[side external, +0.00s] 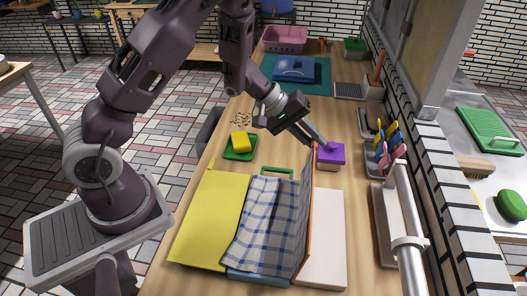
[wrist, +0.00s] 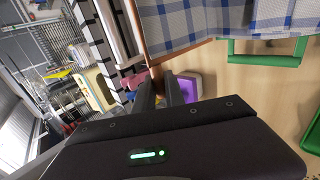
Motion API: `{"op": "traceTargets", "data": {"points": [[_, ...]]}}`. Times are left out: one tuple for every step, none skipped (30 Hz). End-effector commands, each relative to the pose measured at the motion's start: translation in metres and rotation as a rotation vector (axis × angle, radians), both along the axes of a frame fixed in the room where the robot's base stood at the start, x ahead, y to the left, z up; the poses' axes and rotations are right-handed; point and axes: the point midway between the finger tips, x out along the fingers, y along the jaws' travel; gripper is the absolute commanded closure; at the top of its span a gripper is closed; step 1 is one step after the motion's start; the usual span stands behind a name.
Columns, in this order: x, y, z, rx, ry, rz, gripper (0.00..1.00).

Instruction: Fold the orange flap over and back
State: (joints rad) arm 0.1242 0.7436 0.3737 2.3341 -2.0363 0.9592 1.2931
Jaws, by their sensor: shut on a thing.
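The orange flap (side external: 310,190) stands about upright, seen nearly edge-on as a thin orange strip. Blue-and-white checked cloth (side external: 270,215) lies to its left and runs up against its left side, hiding most of that face. In the wrist view the flap's orange border (wrist: 147,38) runs along the cloth, with its corner at the fingertips. My gripper (side external: 322,144) is at the flap's far top corner. In the wrist view my gripper's fingers (wrist: 161,78) are close together on that corner; the exact contact is small and partly hidden.
A purple block (side external: 331,153) sits just beyond the fingertips. A yellow panel (side external: 210,215) lies left of the cloth, a white panel (side external: 324,235) right of the flap. A green handle (side external: 278,171) and a green tray (side external: 240,154) with a yellow sponge (side external: 240,142) lie beyond.

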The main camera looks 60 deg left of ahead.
Motion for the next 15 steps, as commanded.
{"op": "traceTargets", "data": {"points": [[-0.009,0.010,-0.005,-0.021,-0.009,0.010,1.00],[-0.013,0.014,-0.004,-0.038,-0.027,0.012,1.00],[-0.018,0.019,-0.004,-0.061,-0.049,0.011,1.00],[-0.022,0.023,-0.004,-0.079,-0.066,0.012,1.00],[-0.025,0.027,-0.004,-0.096,-0.085,0.012,1.00],[-0.031,0.031,-0.007,-0.120,-0.105,0.011,1.00],[-0.034,0.035,-0.007,-0.138,-0.125,0.012,1.00],[-0.038,0.039,-0.008,-0.155,-0.141,0.012,1.00],[-0.043,0.044,-0.010,-0.178,-0.165,0.011,1.00],[-0.046,0.048,-0.012,-0.194,-0.182,0.012,1.00],[-0.050,0.051,-0.014,-0.212,-0.199,0.011,1.00],[-0.054,0.055,-0.017,-0.237,-0.224,0.012,1.00],[-0.058,0.059,-0.019,-0.254,-0.240,0.012,1.00],[-0.061,0.062,-0.022,-0.272,-0.258,0.011,1.00],[-0.065,0.066,-0.026,-0.294,-0.282,0.011,1.00]]}}
